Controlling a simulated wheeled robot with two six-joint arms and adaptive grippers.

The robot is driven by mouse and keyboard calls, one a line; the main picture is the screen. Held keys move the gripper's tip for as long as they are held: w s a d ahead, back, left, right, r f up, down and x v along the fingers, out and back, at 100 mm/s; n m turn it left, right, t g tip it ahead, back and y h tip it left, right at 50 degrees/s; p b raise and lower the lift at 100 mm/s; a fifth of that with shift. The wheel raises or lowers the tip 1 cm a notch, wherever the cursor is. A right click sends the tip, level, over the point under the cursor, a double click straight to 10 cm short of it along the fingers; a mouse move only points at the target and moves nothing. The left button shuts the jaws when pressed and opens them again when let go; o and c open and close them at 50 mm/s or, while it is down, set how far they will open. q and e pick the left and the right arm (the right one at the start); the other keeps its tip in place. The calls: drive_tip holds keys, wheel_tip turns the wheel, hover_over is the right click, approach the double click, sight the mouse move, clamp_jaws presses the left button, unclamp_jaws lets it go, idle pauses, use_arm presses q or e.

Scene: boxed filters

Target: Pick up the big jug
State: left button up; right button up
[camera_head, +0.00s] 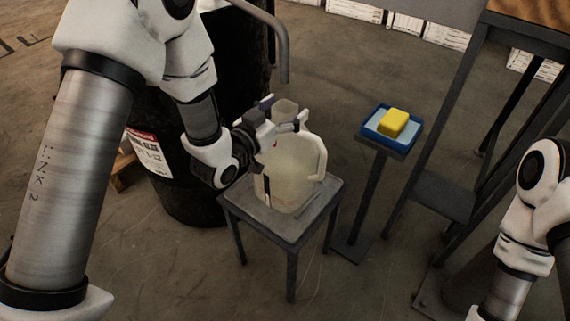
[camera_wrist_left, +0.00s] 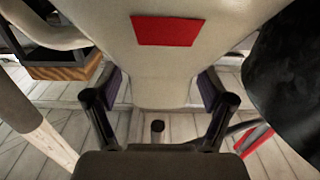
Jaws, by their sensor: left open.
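The big jug (camera_head: 292,170) is a pale, cloudy plastic container with a handle on its right side. It stands upright on a small grey stool (camera_head: 262,216). My left gripper (camera_head: 284,118) is at the jug's upper part, coming from the left, with its fingers open on either side of it. In the left wrist view the jug (camera_wrist_left: 165,75) fills the middle, with a red patch on its face, between the two spread fingers. Whether the pads touch it I cannot tell. My right arm shows at the right edge; its gripper is out of view.
A black barrel (camera_head: 185,190) with a white-and-red label stands behind and left of the stool. A metal pipe (camera_head: 283,60) hangs above it. Right of the jug, a blue tray (camera_head: 371,134) with a yellow block (camera_head: 393,123) sits on a thin stand. A dark metal frame (camera_head: 440,130) rises further right.

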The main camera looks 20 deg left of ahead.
use_arm(q)
clamp_jaws()
drive_tip(key=shift+r, duration=0.1)
